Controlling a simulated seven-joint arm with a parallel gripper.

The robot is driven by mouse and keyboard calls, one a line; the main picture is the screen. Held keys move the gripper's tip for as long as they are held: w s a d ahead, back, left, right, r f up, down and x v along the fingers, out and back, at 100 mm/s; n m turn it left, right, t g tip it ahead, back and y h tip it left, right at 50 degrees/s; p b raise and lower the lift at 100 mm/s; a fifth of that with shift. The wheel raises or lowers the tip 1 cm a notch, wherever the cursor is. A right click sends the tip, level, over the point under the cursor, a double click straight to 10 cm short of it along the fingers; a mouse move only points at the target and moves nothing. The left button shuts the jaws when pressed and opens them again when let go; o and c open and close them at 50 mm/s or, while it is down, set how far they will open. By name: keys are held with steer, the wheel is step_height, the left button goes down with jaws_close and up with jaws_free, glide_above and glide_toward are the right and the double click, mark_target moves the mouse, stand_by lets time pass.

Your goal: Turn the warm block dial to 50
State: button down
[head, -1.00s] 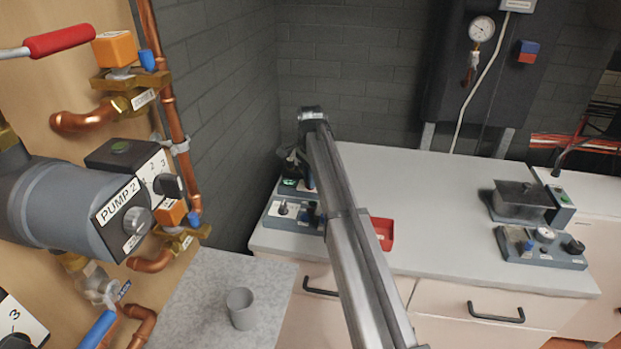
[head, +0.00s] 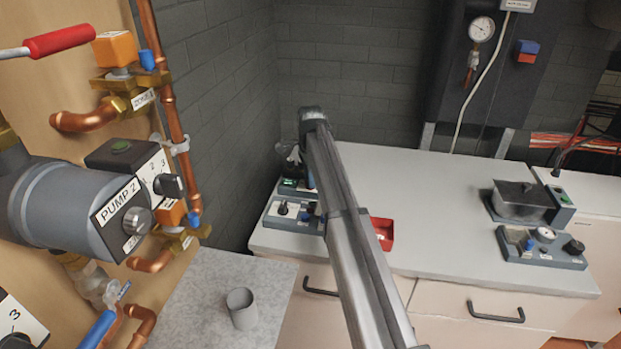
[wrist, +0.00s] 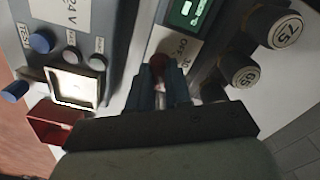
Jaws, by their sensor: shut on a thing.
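In the wrist view my gripper (wrist: 160,92) has its two dark fingers close together around a small reddish-dark dial (wrist: 158,62) on the warm block unit. The fingers hide most of the dial, so I cannot read its pointer. A pale label plate (wrist: 183,48) beside it shows OFF and 30. A green display (wrist: 190,12) is on the same unit. In the head view the unit (head: 290,186) is at the back left of the bench, partly hidden by my arm, and my fingers cannot be made out.
Dark cylinders marked 75 (wrist: 284,30) and 50 (wrist: 243,75) stand close by on the right in the wrist view. A control box (wrist: 82,45) with a lit panel and blue knobs is on the left. A red tray (head: 382,233) lies on the bench.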

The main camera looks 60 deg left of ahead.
steer(key=c, duration=1.1)
jaws_free()
steer(key=shift+o, duration=0.2)
step_height(320, 180, up, 14)
steer(key=shift+f, duration=0.15)
